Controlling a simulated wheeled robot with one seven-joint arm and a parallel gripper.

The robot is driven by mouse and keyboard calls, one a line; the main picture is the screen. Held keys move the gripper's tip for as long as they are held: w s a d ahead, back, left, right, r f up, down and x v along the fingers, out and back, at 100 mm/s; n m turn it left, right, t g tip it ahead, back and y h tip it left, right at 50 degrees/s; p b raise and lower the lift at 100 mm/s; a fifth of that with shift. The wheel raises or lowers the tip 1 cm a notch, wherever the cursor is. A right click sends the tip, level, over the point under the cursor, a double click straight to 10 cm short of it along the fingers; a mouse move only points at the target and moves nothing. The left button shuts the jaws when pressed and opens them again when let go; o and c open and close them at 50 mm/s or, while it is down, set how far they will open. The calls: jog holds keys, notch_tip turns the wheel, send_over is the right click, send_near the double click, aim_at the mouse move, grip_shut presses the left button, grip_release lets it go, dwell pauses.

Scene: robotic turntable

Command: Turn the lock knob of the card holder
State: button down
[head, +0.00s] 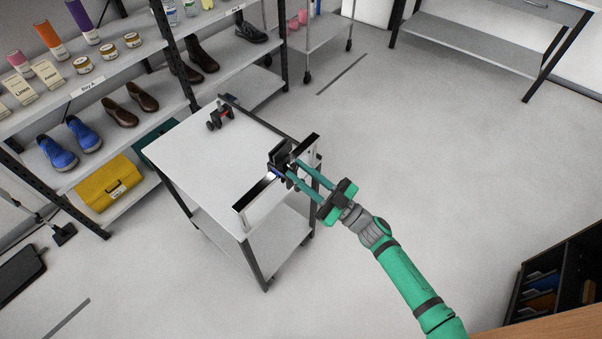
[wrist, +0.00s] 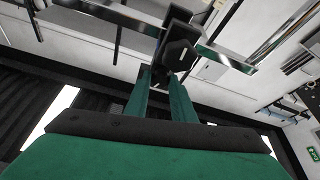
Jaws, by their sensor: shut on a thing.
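The card holder (head: 281,154) is a small black upright piece at the right edge of a white-topped cart, by a shiny metal bar. My gripper (head: 294,171) reaches it from the right, with two long teal fingers at its near side. In the wrist view the fingertips (wrist: 160,74) are shut on the dark lock knob (wrist: 177,53). The knob is partly hidden by the fingers, and its turn angle cannot be told.
The cart top (head: 212,160) is mostly bare. A small black clamp-like part (head: 219,117) stands at its far corner. Open floor (head: 420,170) lies to the right.

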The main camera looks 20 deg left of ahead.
jog(key=shift+w+n+g, duration=0.15)
jog(key=shift+n+g, duration=0.65)
jog(key=shift+n, duration=0.9)
jog(key=c, duration=1.5)
grip_release()
jog(key=v, duration=1)
jog(key=shift+d+f, duration=0.15)
jog(key=shift+d, duration=0.25)
